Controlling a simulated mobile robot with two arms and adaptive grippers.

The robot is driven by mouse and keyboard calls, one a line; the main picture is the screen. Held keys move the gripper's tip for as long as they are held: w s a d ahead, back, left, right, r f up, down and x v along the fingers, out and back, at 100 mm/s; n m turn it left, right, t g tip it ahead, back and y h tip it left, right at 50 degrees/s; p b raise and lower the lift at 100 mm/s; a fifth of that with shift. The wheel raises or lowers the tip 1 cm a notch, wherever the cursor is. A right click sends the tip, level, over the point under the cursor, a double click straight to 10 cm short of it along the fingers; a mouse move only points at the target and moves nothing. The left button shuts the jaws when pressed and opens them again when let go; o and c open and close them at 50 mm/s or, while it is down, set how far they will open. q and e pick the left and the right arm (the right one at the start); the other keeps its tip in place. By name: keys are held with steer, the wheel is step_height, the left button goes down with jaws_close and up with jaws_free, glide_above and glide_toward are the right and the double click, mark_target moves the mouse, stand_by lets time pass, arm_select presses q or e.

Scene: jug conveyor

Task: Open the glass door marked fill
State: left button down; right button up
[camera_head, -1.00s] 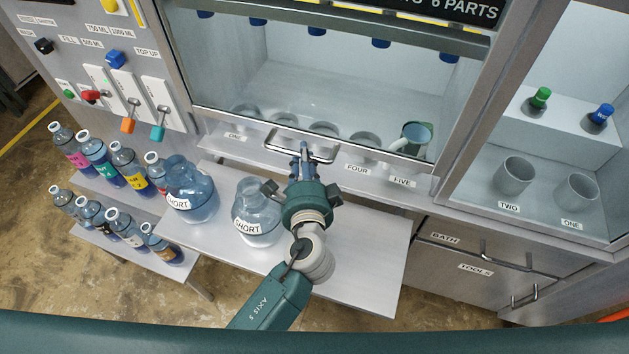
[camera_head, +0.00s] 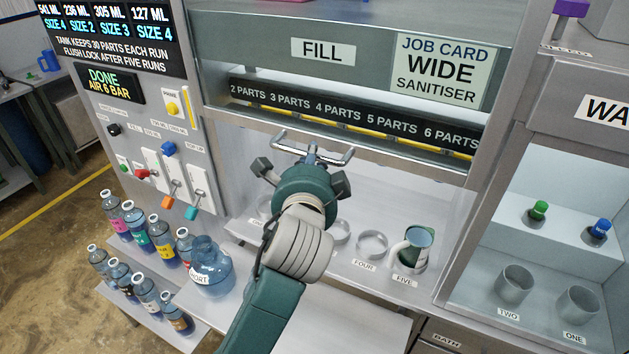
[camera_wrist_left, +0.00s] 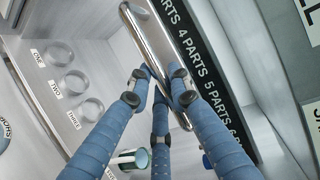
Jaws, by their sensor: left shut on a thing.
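The glass door (camera_head: 410,163) under the FILL sign (camera_head: 322,50) is raised, with its lower edge high in the bay's opening. Its metal bar handle (camera_head: 345,158) juts out at that lower edge. My left gripper (camera_head: 312,160) is at the middle of the handle. In the left wrist view my blue fingers (camera_wrist_left: 163,85) are closed around the handle bar (camera_wrist_left: 150,35). Below the door the bay stands open, showing round places with FOUR and FIVE labels and a jug (camera_head: 408,250) at FIVE. My arm hides part of the bay. My right gripper is not in view.
A SHORT-labelled jug (camera_head: 211,268) stands on the shelf at left, beside several coloured-label bottles (camera_head: 160,240). A control panel with levers (camera_head: 175,190) is left of the bay. At right, an open compartment holds cups (camera_head: 514,284) and capped bottles (camera_head: 537,212).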

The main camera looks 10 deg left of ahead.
arm_select(q)
steer(key=shift+r, duration=0.95)
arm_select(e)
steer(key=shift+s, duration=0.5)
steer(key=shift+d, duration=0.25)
arm_select(q)
steer(key=c, duration=1.6)
jaws_free()
steer(key=shift+f, duration=0.1)
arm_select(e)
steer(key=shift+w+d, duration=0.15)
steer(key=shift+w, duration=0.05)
arm_select(q)
steer(key=shift+s, duration=0.1)
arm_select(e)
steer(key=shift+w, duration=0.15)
arm_select(q)
steer(key=v, duration=1.2)
steer(key=shift+f, duration=0.1)
